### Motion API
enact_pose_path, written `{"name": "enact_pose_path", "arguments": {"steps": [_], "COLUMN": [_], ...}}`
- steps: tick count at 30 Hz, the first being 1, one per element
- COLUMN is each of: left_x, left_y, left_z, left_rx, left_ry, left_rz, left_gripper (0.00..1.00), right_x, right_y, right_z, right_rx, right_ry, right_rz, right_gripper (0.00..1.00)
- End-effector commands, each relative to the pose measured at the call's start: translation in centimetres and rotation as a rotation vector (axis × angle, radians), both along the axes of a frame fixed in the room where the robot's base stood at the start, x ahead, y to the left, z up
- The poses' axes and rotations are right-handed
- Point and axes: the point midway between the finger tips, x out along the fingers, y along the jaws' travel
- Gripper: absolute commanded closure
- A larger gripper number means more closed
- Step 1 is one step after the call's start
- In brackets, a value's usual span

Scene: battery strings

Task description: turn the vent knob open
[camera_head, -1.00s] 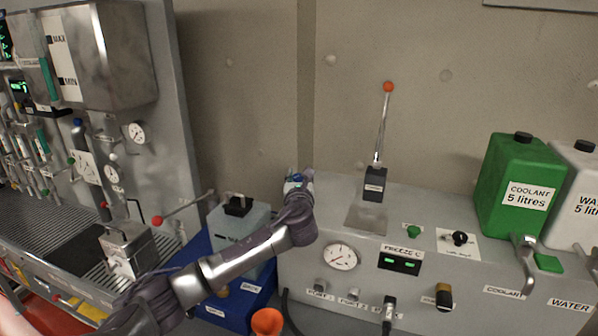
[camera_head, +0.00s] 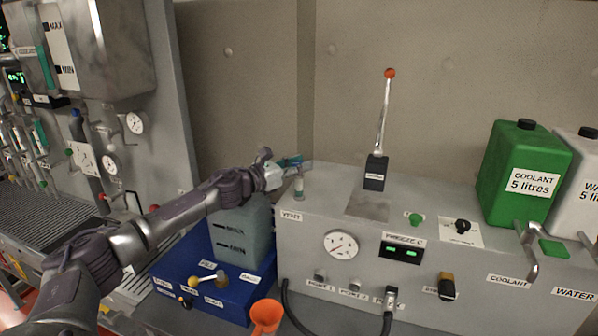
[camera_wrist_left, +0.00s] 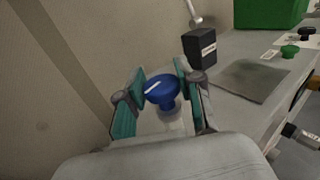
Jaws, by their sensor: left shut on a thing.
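The vent knob (camera_wrist_left: 163,90) is blue with a white pointer line and sits between the two teal fingers of my left gripper (camera_wrist_left: 160,88) in the left wrist view. The white line runs from the knob's middle toward its lower left in that view. In the head view my left gripper (camera_head: 292,162) is at the left end of the grey machine top, shut on the knob. There the knob's top is mostly hidden by the fingers, and its pale stem (camera_head: 299,188) shows below them, above a "VENT" label (camera_head: 291,216). My right gripper is not in view.
The grey machine (camera_head: 330,290) carries an upright lever with an orange ball (camera_head: 390,73), standing right of the knob. A green coolant can (camera_head: 520,175) stands farther right. A grey tank (camera_head: 240,235) on a blue base (camera_head: 225,298) stands below my left arm.

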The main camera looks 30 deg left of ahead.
Motion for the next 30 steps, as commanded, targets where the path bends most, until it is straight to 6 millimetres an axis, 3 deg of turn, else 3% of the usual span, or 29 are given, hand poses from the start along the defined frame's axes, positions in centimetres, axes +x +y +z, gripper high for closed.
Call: {"name": "enact_pose_path", "arguments": {"steps": [3, 10, 29, 30], "left_x": [0.1, 0.1, 0.0, 0.0], "left_y": [0.2, 0.1, 0.1, 0.1], "left_z": [-0.3, -0.1, 0.3, 0.3], "left_rx": [0.0, -0.001, -0.002, -0.002], "left_ry": [-0.005, -0.005, -0.006, -0.006], "left_rz": [-0.071, -0.178, -0.23, -0.23], "left_gripper": [0.99, 0.99, 0.99, 0.63], "right_x": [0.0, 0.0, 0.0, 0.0], "right_y": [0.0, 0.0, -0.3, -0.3], "right_z": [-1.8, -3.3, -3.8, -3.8], "right_rx": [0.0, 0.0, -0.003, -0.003], "right_ry": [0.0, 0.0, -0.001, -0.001], "right_rz": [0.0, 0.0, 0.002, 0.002], "right_gripper": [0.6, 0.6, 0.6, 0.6]}}
